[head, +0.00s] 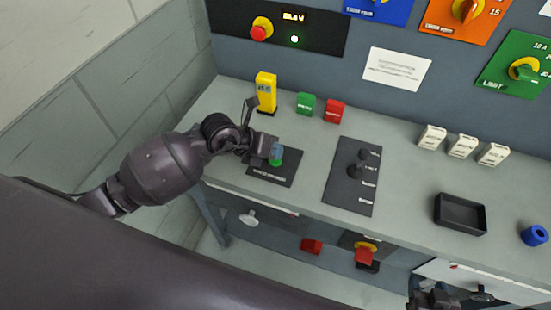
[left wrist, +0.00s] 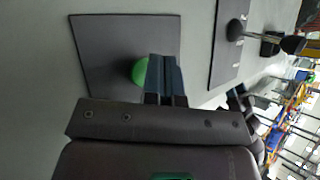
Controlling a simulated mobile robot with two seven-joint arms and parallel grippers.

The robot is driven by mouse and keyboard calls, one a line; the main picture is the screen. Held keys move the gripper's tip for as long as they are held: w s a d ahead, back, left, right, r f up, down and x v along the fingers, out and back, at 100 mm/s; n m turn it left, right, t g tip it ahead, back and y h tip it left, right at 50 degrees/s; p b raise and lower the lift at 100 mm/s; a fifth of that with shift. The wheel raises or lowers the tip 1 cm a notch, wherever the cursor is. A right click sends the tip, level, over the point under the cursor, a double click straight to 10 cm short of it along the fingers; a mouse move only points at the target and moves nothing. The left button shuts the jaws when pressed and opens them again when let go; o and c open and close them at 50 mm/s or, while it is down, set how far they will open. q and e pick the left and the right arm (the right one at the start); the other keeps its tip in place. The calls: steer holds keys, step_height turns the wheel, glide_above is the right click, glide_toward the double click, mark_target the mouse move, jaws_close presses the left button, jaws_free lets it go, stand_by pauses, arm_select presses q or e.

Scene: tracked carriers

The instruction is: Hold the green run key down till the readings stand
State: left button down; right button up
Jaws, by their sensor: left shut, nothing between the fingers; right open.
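The green run key (head: 277,160) sits on a dark plate (head: 258,172) near the bench's left front. My left gripper (head: 275,150) is shut and empty, its fingertips right over the key, hiding part of it. In the left wrist view the green key (left wrist: 139,71) shows beside the closed fingers (left wrist: 165,77). I cannot tell whether they touch it or how far down it is. A lit display (head: 294,17) on the black panel shows a reading too small to read surely. A yellow meter (head: 266,92) also has a small display. My right gripper (head: 434,298) is open at the bottom edge.
A green block (head: 306,103) and a red block (head: 334,111) stand behind the key. A lever plate (head: 351,178) lies to its right. Further right are several white blocks (head: 462,145), a black tray (head: 460,214) and a blue ring (head: 535,236). A red mushroom button (head: 260,30) is on the panel.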

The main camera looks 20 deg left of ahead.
arm_select(q)
steer(key=shift+f, duration=0.1)
arm_select(e)
steer(key=shift+s+f, duration=0.2)
steer(key=shift+s, duration=0.2)
arm_select(q)
steer(key=shift+f, duration=0.4)
arm_select(e)
steer(key=shift+w+r, duration=0.1)
steer(key=shift+w, duration=0.4)
steer(key=shift+s, duration=0.2)
steer(key=shift+s+f, duration=0.25)
steer(key=shift+s, duration=0.05)
steer(key=shift+w+r, duration=0.25)
steer(key=shift+w, duration=0.25)
steer(key=shift+s+f, duration=0.15)
steer(key=shift+s, duration=0.1)
steer(key=shift+s+f, duration=0.1)
steer(key=shift+s, duration=0.2)
steer(key=shift+w+r, duration=0.25)
steer(key=shift+w, duration=0.3)
